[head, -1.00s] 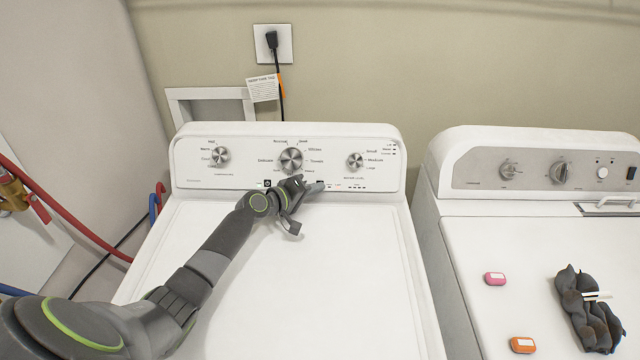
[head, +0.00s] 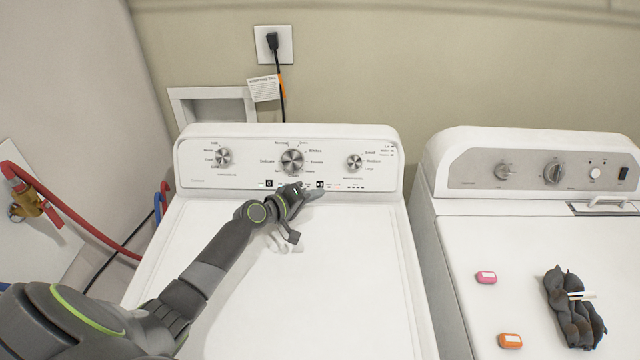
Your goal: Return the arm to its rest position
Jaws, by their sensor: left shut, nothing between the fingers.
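My left arm comes in from the lower left and reaches over the closed lid of the left washing machine (head: 340,260). My left gripper (head: 306,196) is shut and empty, at the lower edge of the machine's control panel (head: 220,180), below the middle knob (head: 292,161). Small dark buttons lie close to its fingertips. I cannot tell whether the fingertips touch the panel. My right gripper is not in view.
A second machine (head: 520,235) stands at right across a narrow gap. Red hose (head: 75,222) and a brass valve (head: 27,200) are at left.

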